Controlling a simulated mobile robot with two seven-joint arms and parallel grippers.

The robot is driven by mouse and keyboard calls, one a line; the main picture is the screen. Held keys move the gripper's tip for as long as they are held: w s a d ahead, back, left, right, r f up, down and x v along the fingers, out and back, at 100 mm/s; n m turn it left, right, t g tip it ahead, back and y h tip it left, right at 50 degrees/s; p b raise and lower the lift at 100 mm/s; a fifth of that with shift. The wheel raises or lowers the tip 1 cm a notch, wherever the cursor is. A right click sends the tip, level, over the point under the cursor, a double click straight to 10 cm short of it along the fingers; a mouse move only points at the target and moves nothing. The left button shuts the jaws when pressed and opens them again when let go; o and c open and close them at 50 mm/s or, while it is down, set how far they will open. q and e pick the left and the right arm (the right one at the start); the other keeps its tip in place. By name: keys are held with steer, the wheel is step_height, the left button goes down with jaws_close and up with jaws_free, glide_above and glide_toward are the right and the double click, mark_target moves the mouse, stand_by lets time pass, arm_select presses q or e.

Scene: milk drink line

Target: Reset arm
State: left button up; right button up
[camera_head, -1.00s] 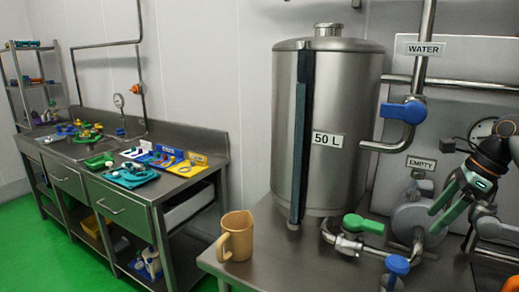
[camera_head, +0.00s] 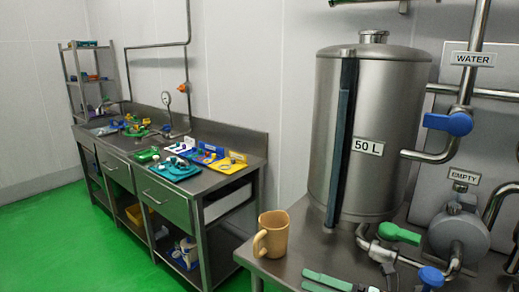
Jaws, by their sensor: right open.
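My left gripper is not in view.
The mug stands near the left corner of the steel table (camera_head: 290,262). Behind it are the 50 L tank (camera_head: 395,120), a green-handled valve (camera_head: 399,233), and blue-handled valves (camera_head: 448,123). A side bench (camera_head: 225,183) with coloured trays stands left; green floor is clear.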

steer(key=s+d+f+m+t+h, duration=0.1)
steer(key=s+f+m+t+h, duration=0.1)
steer(key=f+m+h, duration=0.45)
steer(key=s+d+f+m+t+h+p, duration=0.1)
steer(key=s+f+m+t, duration=0.2)
steer(key=m, duration=0.6)
steer(key=s+d+f+m+t+h, duration=0.1)
steer(key=s+f+m+t+h, duration=0.15)
steer(key=f+m, duration=0.4)
steer(key=s+d+f+m+g+h, duration=0.1)
steer(key=s+f+m+g+h, duration=0.1)
steer(key=s+f+m, duration=0.3)
steer(key=s+f+m+g+h, duration=0.2)
steer(key=s+f+m+g, duration=0.2)
steer(key=s, duration=0.6)
steer(key=shift+s+d+f+m+g+p, duration=0.25)
steer(key=shift+d+f+m+g+p, duration=0.15)
steer(key=shift+f+m, duration=0.65)
